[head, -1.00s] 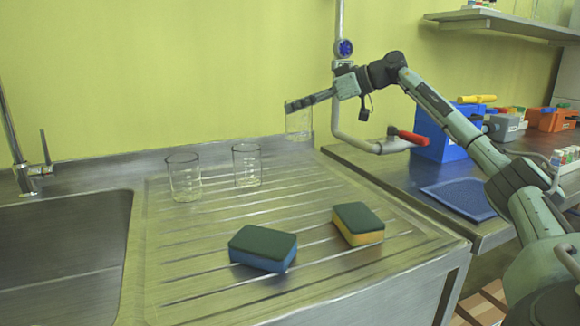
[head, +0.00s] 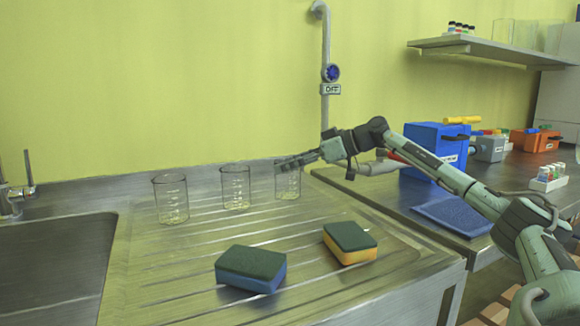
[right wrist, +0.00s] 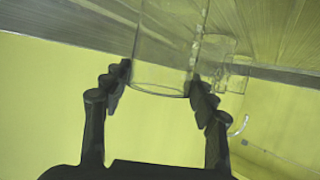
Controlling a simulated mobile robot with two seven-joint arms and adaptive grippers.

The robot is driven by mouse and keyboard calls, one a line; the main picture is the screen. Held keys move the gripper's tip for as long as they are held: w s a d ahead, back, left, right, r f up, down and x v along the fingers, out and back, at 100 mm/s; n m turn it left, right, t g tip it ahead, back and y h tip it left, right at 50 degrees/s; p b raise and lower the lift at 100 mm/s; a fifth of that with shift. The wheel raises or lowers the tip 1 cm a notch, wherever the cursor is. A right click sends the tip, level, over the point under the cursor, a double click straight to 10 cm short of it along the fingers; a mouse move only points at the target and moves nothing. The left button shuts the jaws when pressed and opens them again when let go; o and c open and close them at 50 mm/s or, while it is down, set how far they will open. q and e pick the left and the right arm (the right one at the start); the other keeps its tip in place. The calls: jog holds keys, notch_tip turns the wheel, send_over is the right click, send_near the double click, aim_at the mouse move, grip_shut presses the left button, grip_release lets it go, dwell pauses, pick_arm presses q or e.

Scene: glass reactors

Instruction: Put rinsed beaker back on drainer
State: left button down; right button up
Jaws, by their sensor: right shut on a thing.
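A clear glass beaker (head: 288,184) is in my right gripper (head: 297,161), at the back right of the steel drainer (head: 190,270). The fingers are shut on it near its rim. In the right wrist view the beaker (right wrist: 166,55) sits between the two fingertips (right wrist: 161,85). It looks upright, with its base at or close to the drainer surface; I cannot tell if it touches. Two more beakers stand upright on the drainer to its left, a near one (head: 235,188) and a farther one (head: 171,200). My left gripper is not in view.
A blue sponge with green top (head: 250,268) and a yellow one (head: 350,243) lie on the front of the drainer. The sink (head: 50,265) is at left. A blue mat (head: 455,208) and blue box (head: 425,145) are on the right bench. A pipe (head: 325,60) rises behind.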

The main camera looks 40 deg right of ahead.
jog(key=shift+f, duration=0.15)
jog(key=o, duration=1.2)
jog(key=shift+s+d, duration=0.15)
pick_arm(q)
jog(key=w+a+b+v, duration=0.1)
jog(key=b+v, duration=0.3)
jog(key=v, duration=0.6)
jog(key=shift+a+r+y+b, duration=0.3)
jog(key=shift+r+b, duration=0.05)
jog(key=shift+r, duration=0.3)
pick_arm(e)
jog(key=v, duration=1.1)
jog(key=shift+s+d+r, duration=0.1)
jog(key=shift+s+r, duration=0.15)
jog(key=shift+r, duration=0.05)
